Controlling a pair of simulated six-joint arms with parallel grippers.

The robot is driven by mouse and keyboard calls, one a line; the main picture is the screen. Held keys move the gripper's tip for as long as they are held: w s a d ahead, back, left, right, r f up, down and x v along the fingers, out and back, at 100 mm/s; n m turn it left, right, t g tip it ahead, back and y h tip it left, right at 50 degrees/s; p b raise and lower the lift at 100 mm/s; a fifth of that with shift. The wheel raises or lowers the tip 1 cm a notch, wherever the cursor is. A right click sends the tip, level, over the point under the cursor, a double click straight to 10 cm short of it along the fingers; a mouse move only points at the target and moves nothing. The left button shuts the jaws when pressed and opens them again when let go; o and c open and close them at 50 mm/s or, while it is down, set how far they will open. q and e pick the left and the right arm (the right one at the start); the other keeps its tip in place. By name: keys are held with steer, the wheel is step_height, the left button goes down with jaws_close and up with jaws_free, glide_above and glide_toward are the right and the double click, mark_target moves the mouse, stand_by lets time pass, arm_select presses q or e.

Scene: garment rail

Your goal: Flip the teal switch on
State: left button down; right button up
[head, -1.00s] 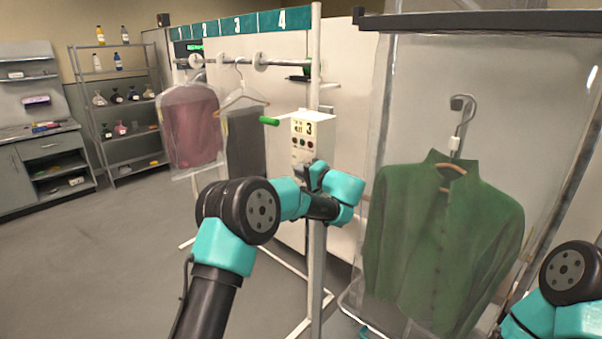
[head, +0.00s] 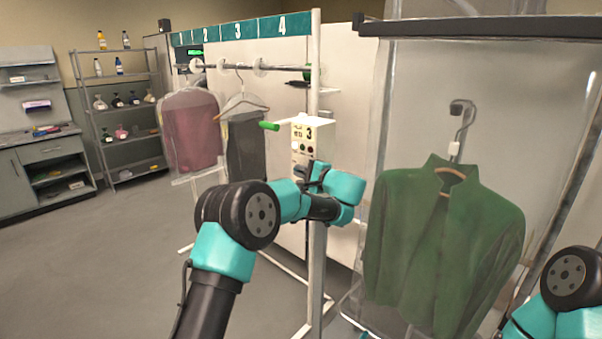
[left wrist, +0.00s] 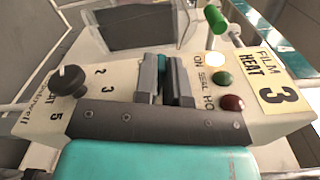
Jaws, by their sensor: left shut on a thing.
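The control box (head: 304,133) is cream, stands on the rail's front post and carries a label with a 3. In the left wrist view, a teal switch (left wrist: 162,64) shows between the fingers of my left gripper (left wrist: 163,82), which are shut on it. In the head view my left gripper (head: 311,174) is at the lower face of the box, and the switch is hidden there. White (left wrist: 215,59), green (left wrist: 222,79) and dark red (left wrist: 233,103) lamps sit beside the gripper; the white one looks bright. My right gripper is outside the frames.
A black knob (left wrist: 69,80) sits on the same panel. A green handle (head: 269,126) sticks out left of the box. A green jacket (head: 440,240) hangs at right, and a bagged pink garment (head: 190,135) hangs on the rail (head: 225,67). Open floor lies at left.

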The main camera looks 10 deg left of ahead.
arm_select(q)
steer(key=c, duration=1.5)
jaws_free()
steer(key=v, duration=1.7)
steer(key=shift+s+d, duration=0.1)
steer(key=shift+d, duration=0.1)
steer(key=shift+f, duration=0.1)
